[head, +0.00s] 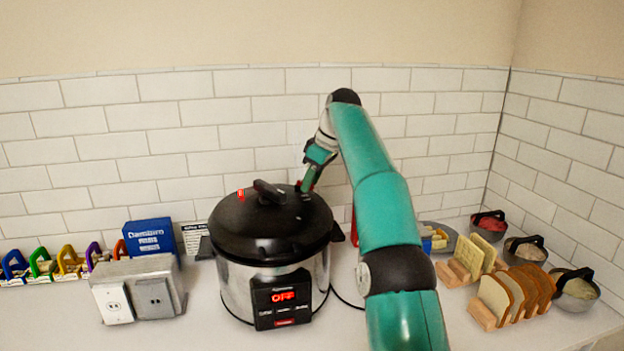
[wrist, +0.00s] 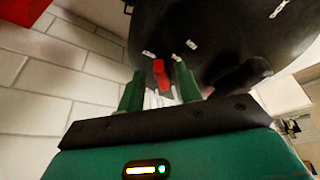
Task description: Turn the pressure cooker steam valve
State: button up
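The pressure cooker (head: 272,244) stands on the counter, a steel pot with a black lid and a front display reading OFF. Its lid (wrist: 225,40) fills the upper right of the wrist view. The red steam valve (wrist: 160,74) shows in the wrist view between the two green fingers of my gripper (wrist: 158,86). The fingers are apart, with gaps visible on both sides of the valve. In the head view my gripper (head: 308,180) is at the back right of the lid, and the valve is hard to make out there.
An outlet box (head: 140,290) and a blue box (head: 150,238) stand left of the cooker. Bread slices in a rack (head: 515,297) and several bowls (head: 575,290) stand at the right. The tiled wall (head: 240,110) is close behind the cooker. A dark lid handle (head: 268,192) rises beside my gripper.

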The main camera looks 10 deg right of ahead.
jog(key=shift+r, duration=0.15)
jog(key=shift+s+d+r, duration=0.15)
jog(key=shift+d+r, duration=0.05)
jog(key=shift+r, duration=0.25)
jog(key=shift+s+d+r, duration=0.1)
jog(key=shift+s+d, duration=0.35)
jog(key=shift+d, duration=0.1)
jog(key=s+d, duration=0.6)
jog(key=d, duration=0.2)
jog(key=shift+s, duration=0.35)
